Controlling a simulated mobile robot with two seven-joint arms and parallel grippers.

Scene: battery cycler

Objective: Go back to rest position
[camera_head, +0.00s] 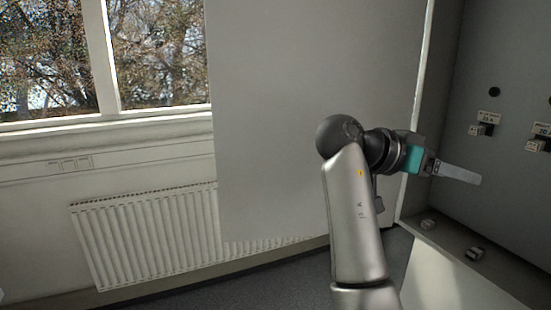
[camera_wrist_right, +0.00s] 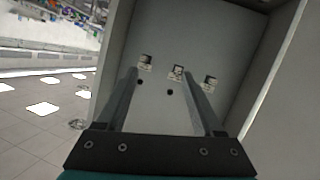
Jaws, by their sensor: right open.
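My right gripper (camera_head: 458,173) reaches from my right arm toward the grey cabinet panel (camera_head: 482,133) at the right of the head view. In the right wrist view, its two long fingers (camera_wrist_right: 160,98) are apart with nothing between them. Beyond the fingers is the inside of the cabinet, with small labelled connectors (camera_wrist_right: 176,73) on its panel. The fingertips appear apart from the connectors. My left gripper does not show in either view.
A large grey cabinet side or door panel (camera_head: 300,110) stands left of my right arm. A white radiator (camera_head: 150,240) and a window (camera_head: 155,50) are farther left. Small fittings (camera_head: 474,253) sit on the cabinet's lower ledge. Open floor shows in the wrist view (camera_wrist_right: 40,130).

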